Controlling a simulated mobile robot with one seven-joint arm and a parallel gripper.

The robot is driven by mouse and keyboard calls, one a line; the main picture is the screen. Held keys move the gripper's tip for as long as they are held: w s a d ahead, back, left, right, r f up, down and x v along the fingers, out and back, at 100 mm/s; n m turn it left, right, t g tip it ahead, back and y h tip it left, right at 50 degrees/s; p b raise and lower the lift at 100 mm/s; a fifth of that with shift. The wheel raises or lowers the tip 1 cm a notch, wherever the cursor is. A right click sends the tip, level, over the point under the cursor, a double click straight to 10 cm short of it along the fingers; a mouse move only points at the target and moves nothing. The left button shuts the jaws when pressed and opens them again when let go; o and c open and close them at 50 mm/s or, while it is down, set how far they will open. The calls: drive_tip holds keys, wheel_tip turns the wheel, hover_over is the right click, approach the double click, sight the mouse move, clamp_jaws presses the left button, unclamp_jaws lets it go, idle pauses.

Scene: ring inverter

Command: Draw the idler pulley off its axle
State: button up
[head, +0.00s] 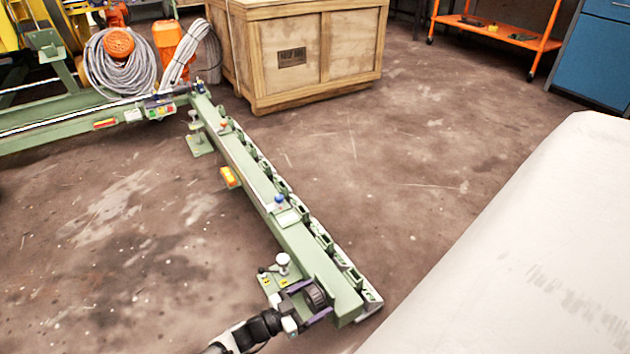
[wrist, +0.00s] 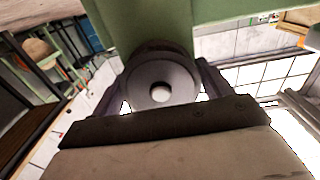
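The idler pulley (wrist: 150,75) is a grey disc with a dark rim at the near end of the long green beam. In the head view the pulley (head: 316,295) looks dark and faces my gripper. My gripper (head: 309,302) has purple-grey fingers on opposite sides of the pulley. In the wrist view both fingers of my gripper (wrist: 162,80) meet the disc's edges with no clear gap. The pulley is still against the green beam. The back of the axle is hidden.
The green beam (head: 292,236) runs away to a wooden crate (head: 290,50) and coiled cable (head: 120,65). A bracket with a white knob (head: 283,262) stands close beside my gripper. A large pale surface (head: 530,250) fills the right. Floor between is clear.

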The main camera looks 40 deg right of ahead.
drive_tip(key=c, duration=0.6)
drive_tip(key=shift+v, duration=2.2)
drive_tip(key=shift+w+a, duration=0.15)
drive_tip(key=shift+a, duration=0.4)
drive_tip(key=shift+r+p, duration=0.15)
drive_tip(key=shift+p, duration=0.2)
wheel_tip(320, 180, up, 10)
drive_tip(key=p, duration=0.8)
